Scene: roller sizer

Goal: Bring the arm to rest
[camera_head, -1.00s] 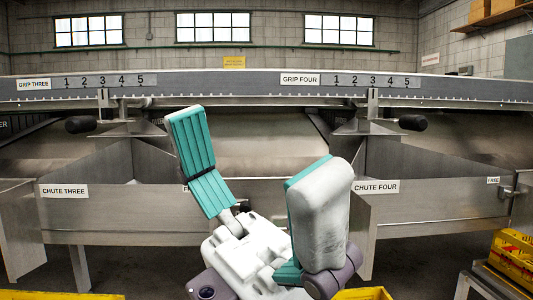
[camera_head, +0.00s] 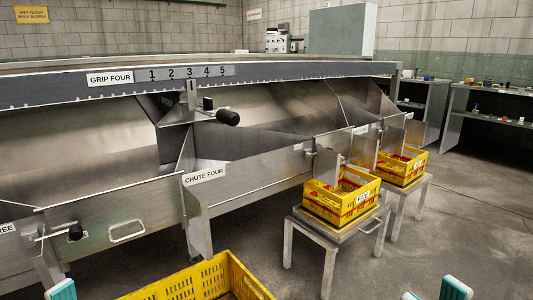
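My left gripper (camera_head: 62,290) shows only as a teal and white fingertip at the bottom left edge; the rest is below the picture. My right gripper (camera_head: 432,293) shows as two teal fingertips at the bottom right edge, with a gap between them and nothing seen in it. Both are low in the view, in front of the sizer (camera_head: 105,215). The arms themselves are out of view.
A yellow crate (camera_head: 180,285) is at the bottom, between the grippers in the picture. Two yellow crates (camera_head: 340,210) (camera_head: 413,158) stand on metal stands to the right, beside the chutes. The floor (camera_head: 470,215) at right is clear.

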